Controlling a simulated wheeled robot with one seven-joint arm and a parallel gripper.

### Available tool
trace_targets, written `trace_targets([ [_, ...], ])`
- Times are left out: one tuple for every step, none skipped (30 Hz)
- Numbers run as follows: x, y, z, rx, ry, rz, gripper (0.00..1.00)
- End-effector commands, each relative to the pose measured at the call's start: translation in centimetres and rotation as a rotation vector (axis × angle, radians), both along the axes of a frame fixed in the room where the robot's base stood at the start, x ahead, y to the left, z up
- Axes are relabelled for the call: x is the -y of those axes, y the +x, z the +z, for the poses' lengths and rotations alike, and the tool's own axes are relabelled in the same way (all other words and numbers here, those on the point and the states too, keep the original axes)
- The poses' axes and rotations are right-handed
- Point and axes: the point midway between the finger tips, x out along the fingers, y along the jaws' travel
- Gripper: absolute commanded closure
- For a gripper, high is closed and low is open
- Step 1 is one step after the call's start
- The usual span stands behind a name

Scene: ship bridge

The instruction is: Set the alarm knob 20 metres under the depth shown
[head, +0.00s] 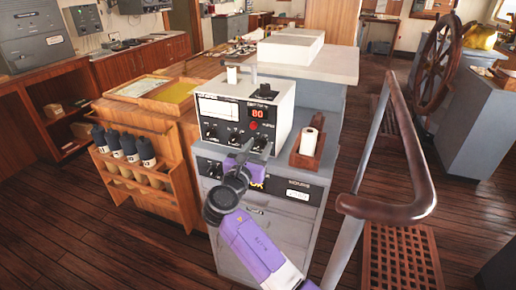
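The depth sounder (284,118) is a pale box on a grey cabinet in the middle of the head view. Its red digital display (258,114) appears to read 80, though it is small. A white chart window (220,108) is to the left of the display. A row of dark knobs runs along the lower front, including a left knob (210,132) and a middle knob (235,138). My gripper (256,148) is in front of the lower right of the panel, close to the right-hand knob. It partly hides that area. I cannot tell contact, finger opening, or the knob's setting.
A paper roll on a wooden holder (308,147) stands right of the sounder. A brown handrail (398,212) rises close on the right. A wooden rack with several dark-capped bottles (130,147) is left. The ship's wheel (437,65) stands behind right. Floor at left is clear.

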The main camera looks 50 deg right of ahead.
Motion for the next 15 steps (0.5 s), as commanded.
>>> trace_targets([
  [-0.01,0.00,0.00,0.000,0.000,0.000,0.69],
  [-0.02,-0.01,0.00,0.000,0.000,0.000,0.75],
  [-0.02,-0.01,0.00,0.000,0.000,0.000,0.83],
  [-0.03,-0.01,-0.01,0.000,0.000,0.000,0.89],
  [-0.03,-0.01,-0.01,0.000,0.000,0.000,0.94],
  [-0.03,-0.01,-0.01,0.000,0.000,0.000,1.00],
  [-0.03,-0.01,-0.01,0.000,0.000,0.000,1.00],
  [-0.03,-0.01,-0.01,0.000,0.000,0.000,1.00],
  [-0.04,-0.01,-0.01,0.000,0.000,0.000,1.00],
  [-0.04,-0.01,-0.01,0.001,0.000,0.000,1.00],
  [-0.04,-0.01,-0.01,0.002,0.001,0.000,1.00],
  [-0.04,-0.01,-0.02,0.005,0.002,0.000,1.00],
  [-0.05,-0.01,-0.02,0.008,0.003,0.000,1.00],
  [-0.05,-0.01,-0.03,0.011,0.004,0.000,1.00],
  [-0.05,-0.01,-0.03,0.019,0.007,0.000,1.00],
])
